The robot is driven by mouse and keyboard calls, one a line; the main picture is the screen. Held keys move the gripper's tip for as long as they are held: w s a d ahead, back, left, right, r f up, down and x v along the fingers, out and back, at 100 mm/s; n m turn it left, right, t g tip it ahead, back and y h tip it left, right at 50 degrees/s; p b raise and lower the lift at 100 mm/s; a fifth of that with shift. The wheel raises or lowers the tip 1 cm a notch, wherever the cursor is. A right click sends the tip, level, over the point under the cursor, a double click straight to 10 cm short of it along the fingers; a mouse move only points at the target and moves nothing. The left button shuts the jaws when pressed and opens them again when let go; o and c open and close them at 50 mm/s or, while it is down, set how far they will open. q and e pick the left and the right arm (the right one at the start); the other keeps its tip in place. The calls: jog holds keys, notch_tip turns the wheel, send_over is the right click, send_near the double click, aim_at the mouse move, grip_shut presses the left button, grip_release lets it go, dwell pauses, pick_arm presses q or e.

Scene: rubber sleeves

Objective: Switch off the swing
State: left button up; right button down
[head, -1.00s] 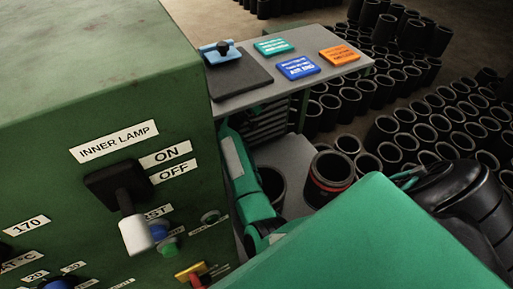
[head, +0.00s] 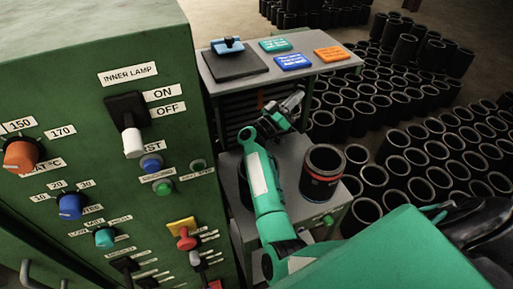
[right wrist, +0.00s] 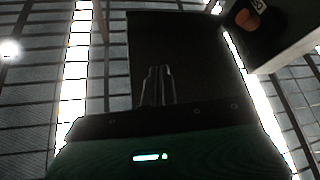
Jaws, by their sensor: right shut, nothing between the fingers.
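The green control cabinet (head: 60,80) fills the left of the head view. Its panel has a black INNER LAMP switch with a white handle (head: 132,140), and small black switches (head: 125,265) low down, partly cut off by the frame. I cannot read a swing label. My right gripper (head: 290,102) is right of the cabinet, near the grey shelf's front edge and apart from the panel. In the right wrist view its fingers (right wrist: 157,86) are together and empty. My left gripper is not in view.
Other controls are an orange knob (head: 20,155), blue knob (head: 70,206), teal knob (head: 104,237) and red knob on a yellow plate (head: 185,240). A grey shelf (head: 220,75) holds coloured signs. A black sleeve (head: 322,172) stands on a lower table; many sleeves cover the floor.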

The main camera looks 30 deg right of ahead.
jog(key=w+a+f+n+t+y, duration=0.25)
jog(key=a+n+t+y, duration=0.65)
jog(key=n+t+y, duration=0.75)
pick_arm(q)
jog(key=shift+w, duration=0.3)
pick_arm(e)
jog(key=s+a+f+n+g+y, duration=0.2)
jog(key=s+a+f+y, duration=0.3)
jog(key=a+f+y, duration=0.1)
jog(key=shift+a+f+y, duration=0.3)
jog(key=shift+a+y, duration=0.45)
jog(key=shift+a, duration=0.2)
